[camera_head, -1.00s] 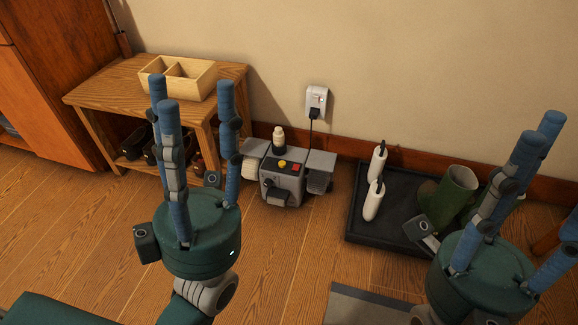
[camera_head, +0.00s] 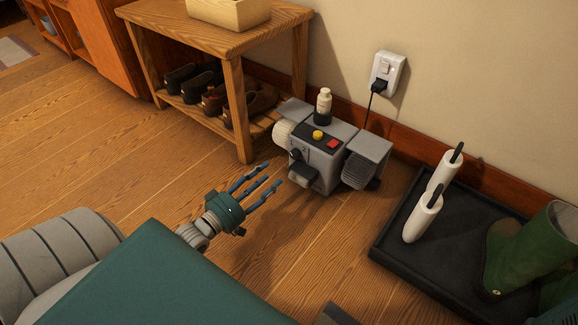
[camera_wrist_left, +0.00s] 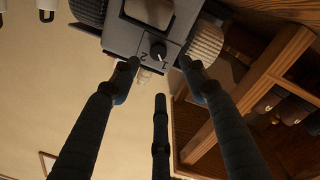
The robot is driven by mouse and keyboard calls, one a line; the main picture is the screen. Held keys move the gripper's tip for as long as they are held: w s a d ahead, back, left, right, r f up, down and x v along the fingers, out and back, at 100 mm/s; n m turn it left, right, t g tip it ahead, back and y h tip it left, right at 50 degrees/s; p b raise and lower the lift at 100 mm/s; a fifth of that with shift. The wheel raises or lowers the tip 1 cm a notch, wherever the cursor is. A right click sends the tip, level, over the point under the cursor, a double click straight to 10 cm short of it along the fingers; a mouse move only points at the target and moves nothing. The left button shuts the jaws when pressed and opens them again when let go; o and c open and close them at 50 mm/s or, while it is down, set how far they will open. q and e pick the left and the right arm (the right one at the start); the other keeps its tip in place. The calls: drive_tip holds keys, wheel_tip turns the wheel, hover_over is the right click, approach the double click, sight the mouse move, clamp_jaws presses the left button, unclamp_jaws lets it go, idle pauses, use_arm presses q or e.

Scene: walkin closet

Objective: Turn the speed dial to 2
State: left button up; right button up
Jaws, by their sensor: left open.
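The grey machine (camera_head: 322,172) stands on the floor by the wall, with a yellow button (camera_head: 318,135) and a red switch (camera_head: 333,143) on its top panel. Its black speed dial (camera_head: 295,154) is on the front. In the left wrist view the dial (camera_wrist_left: 157,51) sits beside the numbers 2 and 1, upside down. Its pointer is too small to read surely. My left gripper (camera_head: 266,177) is open and empty, its fingers pointing at the machine's front, short of it. In the wrist view its fingertips (camera_wrist_left: 158,70) spread around the line to the dial.
A wooden bench (camera_head: 236,62) with shoes on its lower shelf stands left of the machine. A cord runs to the wall outlet (camera_head: 388,73). Floor before the machine is clear.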

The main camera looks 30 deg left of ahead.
sight(293, 156)
use_arm(q)
drive_tip(key=w+b, duration=0.1)
drive_tip(key=w, duration=0.2)
drive_tip(key=w+b, duration=0.2)
drive_tip(key=w, duration=0.1)
drive_tip(key=w+d+b, duration=0.1)
drive_tip(key=w+b, duration=0.1)
drive_tip(key=shift+w+d+f, duration=0.1)
drive_tip(key=shift+w, duration=0.3)
drive_tip(key=shift+w+d+b, duration=0.1)
drive_tip(key=shift+w+b, duration=0.45)
drive_tip(key=shift+w, duration=0.25)
drive_tip(key=shift+r, duration=0.2)
drive_tip(key=shift+c, duration=0.3)
clamp_jaws()
